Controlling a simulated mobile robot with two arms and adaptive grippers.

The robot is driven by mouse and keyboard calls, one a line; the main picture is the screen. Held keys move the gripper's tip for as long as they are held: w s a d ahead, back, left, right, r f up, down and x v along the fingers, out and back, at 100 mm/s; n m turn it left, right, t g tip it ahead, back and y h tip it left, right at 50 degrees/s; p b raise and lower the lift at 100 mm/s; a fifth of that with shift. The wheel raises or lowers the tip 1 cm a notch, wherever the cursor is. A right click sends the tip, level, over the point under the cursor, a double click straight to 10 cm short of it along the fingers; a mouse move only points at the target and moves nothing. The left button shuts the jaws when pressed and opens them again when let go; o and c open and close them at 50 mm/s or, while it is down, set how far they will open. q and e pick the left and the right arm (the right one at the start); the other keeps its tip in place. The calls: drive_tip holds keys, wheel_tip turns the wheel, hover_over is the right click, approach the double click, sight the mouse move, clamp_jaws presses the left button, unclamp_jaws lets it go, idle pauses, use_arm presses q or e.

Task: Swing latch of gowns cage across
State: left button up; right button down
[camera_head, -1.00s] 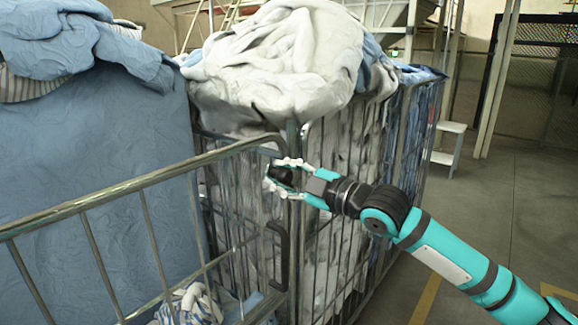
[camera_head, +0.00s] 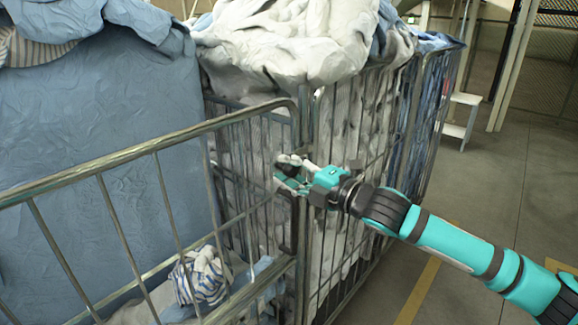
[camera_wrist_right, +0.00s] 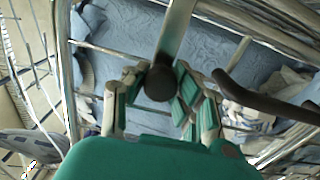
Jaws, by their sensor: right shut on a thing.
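The gowns cage (camera_head: 318,205) is a wire-mesh cage heaped with white and blue cloth, right of centre in the head view. My right gripper (camera_head: 284,176) is at its near left corner post, beside the end of the front cage's rail. In the wrist view, the fingers of my right gripper (camera_wrist_right: 160,95) are shut around a dark round knob (camera_wrist_right: 160,83), which looks like the latch's end. A dark curved handle (camera_wrist_right: 262,101) lies just right of the fingers. The rest of the latch is hidden or too unclear to tell. My left gripper is not in view.
Open floor (camera_head: 500,205) and a small white step (camera_head: 458,118) are at the right.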

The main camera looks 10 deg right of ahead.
drive_tip(key=shift+f, duration=0.2)
drive_tip(key=c, duration=1.5)
unclamp_jaws()
drive_tip(key=shift+c, duration=0.2)
drive_tip(key=o, duration=0.5)
drive_tip(key=shift+o, duration=0.2)
drive_tip(key=shift+s+d, duration=0.1)
drive_tip(key=v, duration=1.1)
drive_tip(key=shift+s+d, duration=0.3)
